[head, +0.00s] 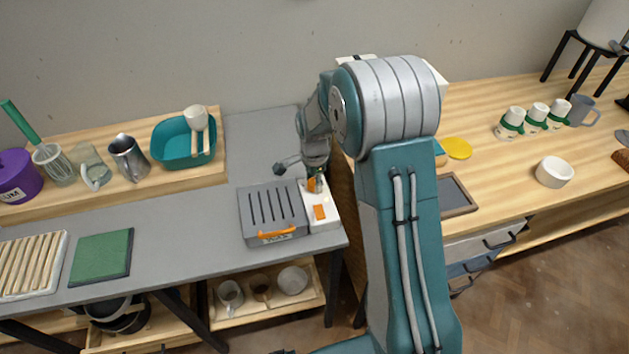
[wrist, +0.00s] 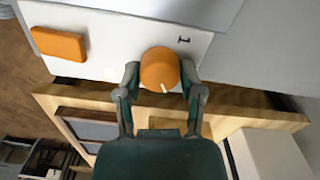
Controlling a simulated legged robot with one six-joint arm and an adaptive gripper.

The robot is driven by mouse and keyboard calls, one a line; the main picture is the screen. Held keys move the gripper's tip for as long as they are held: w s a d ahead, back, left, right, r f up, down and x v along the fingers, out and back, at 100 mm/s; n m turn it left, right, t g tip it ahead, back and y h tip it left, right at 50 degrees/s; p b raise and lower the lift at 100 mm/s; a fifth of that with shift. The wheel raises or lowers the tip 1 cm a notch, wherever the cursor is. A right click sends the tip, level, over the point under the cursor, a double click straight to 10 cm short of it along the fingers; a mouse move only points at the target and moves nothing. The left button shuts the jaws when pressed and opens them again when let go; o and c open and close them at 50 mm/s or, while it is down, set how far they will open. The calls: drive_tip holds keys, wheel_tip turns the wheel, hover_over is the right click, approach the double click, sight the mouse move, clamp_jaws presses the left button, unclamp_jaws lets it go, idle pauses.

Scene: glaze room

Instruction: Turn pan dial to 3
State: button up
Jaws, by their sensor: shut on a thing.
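The orange pan dial (wrist: 160,69) is round and sits on a white panel (wrist: 110,35) in the wrist view. My gripper (wrist: 160,78) has one finger on each side of the dial and is shut on it. A white pointer mark on the dial faces the bottom of the wrist picture, towards my palm. A printed "1" stands on the panel above and right of the dial; I see no other digit. In the head view my gripper (head: 315,184) is over the white panel (head: 333,222), and the dial is mostly hidden behind it.
An orange rectangular button (wrist: 58,44) sits on the same panel. Left of the panel is a grey slotted unit (head: 272,208) with an orange handle (head: 276,233). A green pad (head: 101,255) lies further left on the grey table. A wooden counter (head: 490,140) stands right.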

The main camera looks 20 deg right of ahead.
sight(312, 181)
drive_tip(key=shift+s+a+f, duration=0.1)
drive_tip(key=shift+f, duration=0.05)
drive_tip(key=o, duration=1.2)
drive_tip(key=shift+c, duration=0.2)
drive_tip(key=shift+a, duration=0.1)
drive_tip(key=shift+r, duration=0.4)
wheel_tip(312, 181, up, 11)
drive_tip(key=shift+r, duration=0.1)
